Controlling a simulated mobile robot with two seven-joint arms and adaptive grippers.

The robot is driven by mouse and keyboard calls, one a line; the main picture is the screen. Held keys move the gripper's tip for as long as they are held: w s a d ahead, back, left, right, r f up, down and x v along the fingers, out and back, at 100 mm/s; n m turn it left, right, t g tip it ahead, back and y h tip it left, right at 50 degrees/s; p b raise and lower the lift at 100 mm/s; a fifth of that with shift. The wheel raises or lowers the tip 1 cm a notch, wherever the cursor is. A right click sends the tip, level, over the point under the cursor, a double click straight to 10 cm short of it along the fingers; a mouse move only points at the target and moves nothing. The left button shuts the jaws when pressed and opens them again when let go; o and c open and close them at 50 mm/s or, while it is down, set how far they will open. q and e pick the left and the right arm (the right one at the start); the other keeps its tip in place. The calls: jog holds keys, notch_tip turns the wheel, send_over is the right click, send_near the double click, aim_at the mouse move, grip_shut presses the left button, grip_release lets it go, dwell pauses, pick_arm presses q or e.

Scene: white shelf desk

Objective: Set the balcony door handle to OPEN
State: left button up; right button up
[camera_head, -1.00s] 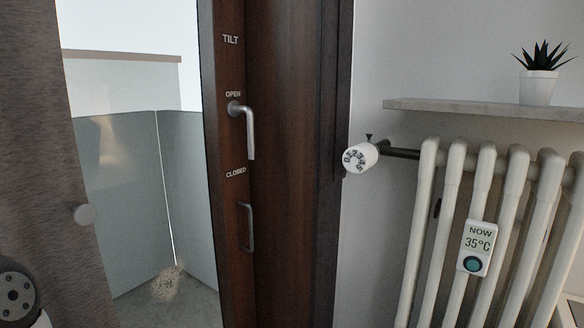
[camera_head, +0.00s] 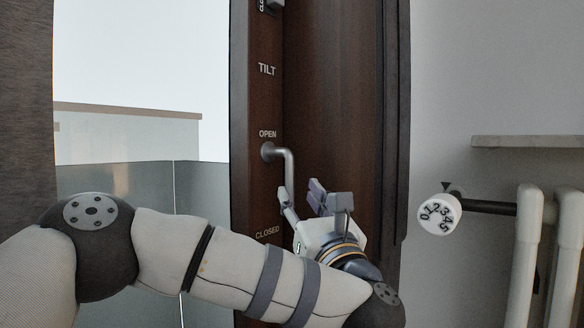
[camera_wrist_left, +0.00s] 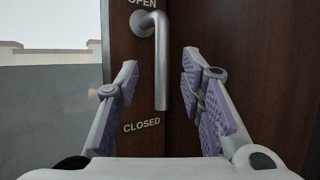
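The balcony door handle (camera_head: 289,168) is a grey metal lever on the dark brown door. Its pivot sits just below the OPEN label, and its grip hangs straight down towards the CLOSED label. My left gripper (camera_head: 304,192) is open at the lower part of the handle. In the left wrist view the handle (camera_wrist_left: 160,70) hangs between the two spread, purple-padded fingers (camera_wrist_left: 160,72), with a gap on each side. It is not gripped, and I cannot tell how deep it lies between the fingertips. My right gripper is not in view.
A white radiator valve knob (camera_head: 438,214) sticks out right of the door frame, beside the white radiator (camera_head: 527,250). A wall shelf (camera_head: 525,141) is above. The TILT label (camera_head: 267,69) is higher on the door. A glass panel and bright sky show at left.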

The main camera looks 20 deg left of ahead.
aim_at(291, 183)
pick_arm(q)
jog(key=x, duration=0.7)
jog(key=shift+w+f+p, duration=0.2)
jog(key=shift+w+p, duration=0.15)
grip_shut()
